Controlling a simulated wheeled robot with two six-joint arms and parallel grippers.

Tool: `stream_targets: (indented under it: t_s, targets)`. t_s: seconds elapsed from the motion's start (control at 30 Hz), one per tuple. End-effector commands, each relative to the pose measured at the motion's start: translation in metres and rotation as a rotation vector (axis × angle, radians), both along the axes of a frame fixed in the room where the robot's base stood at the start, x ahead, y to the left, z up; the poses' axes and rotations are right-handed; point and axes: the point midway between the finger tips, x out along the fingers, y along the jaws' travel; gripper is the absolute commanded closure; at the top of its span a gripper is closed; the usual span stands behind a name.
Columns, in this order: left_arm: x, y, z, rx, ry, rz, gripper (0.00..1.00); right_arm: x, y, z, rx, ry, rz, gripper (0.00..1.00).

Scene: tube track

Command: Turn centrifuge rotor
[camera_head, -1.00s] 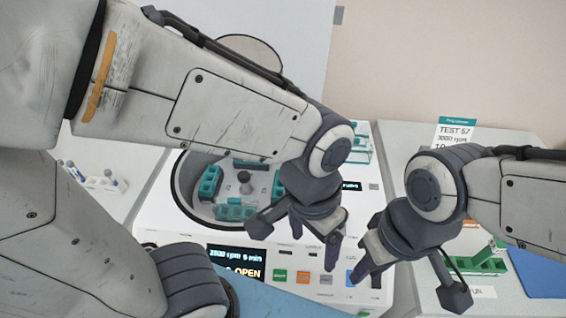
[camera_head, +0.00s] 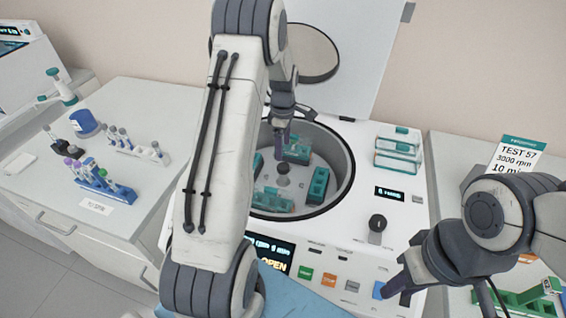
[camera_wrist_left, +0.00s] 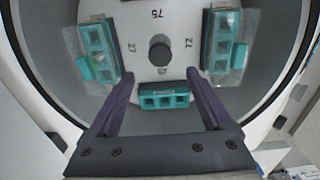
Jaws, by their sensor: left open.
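The centrifuge (camera_head: 400,235) has its lid up and a round chamber. Inside is a pale rotor (camera_head: 290,172) with a dark central knob (camera_head: 283,169) and several teal buckets (camera_head: 318,186). My left gripper (camera_head: 281,138) reaches down into the chamber from behind. In the left wrist view, its fingers (camera_wrist_left: 163,88) are open and point at the rotor, with a teal bucket (camera_wrist_left: 164,98) showing between them. I cannot tell whether they touch it. The knob (camera_wrist_left: 160,50) lies just beyond. My right gripper (camera_head: 396,285) is by the blue button at the front panel; its jaws are unclear.
The raised lid (camera_head: 340,60) stands behind the chamber. Teal trays (camera_head: 398,148) sit on the centrifuge's right top. Tube racks (camera_head: 100,185) stand on the left bench. A card (camera_head: 517,158) and a green rack (camera_head: 525,303) are on the right bench.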

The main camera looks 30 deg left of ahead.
Motion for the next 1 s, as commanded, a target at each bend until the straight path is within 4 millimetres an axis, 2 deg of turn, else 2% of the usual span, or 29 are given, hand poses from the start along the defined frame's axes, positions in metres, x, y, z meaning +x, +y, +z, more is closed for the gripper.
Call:
stream_targets:
  t_s: [0.2,0.4,0.6,0.83,0.87,1.0]
  targets:
    - [-0.001,-0.001,-0.041,-0.002,0.006,-0.003,0.17,0.000,0.000,0.013,0.000,0.000,-0.001,0.70]
    - [-0.001,-0.001,-0.070,-0.002,0.003,-0.004,0.17,0.000,0.000,0.019,0.000,0.000,-0.001,0.70]
    - [0.000,-0.001,-0.082,0.000,0.000,-0.005,0.17,0.000,0.000,0.021,0.000,0.000,-0.001,0.70]
    - [0.000,-0.001,-0.083,0.000,0.000,-0.005,0.17,0.000,0.000,0.020,0.000,0.000,-0.001,0.70]
    - [0.000,-0.001,-0.083,0.000,0.000,-0.005,0.24,0.000,0.000,0.020,0.000,0.000,-0.001,0.70]
    - [0.000,-0.001,-0.083,0.000,0.000,-0.005,0.78,0.000,0.000,0.020,0.000,0.000,-0.001,0.70]
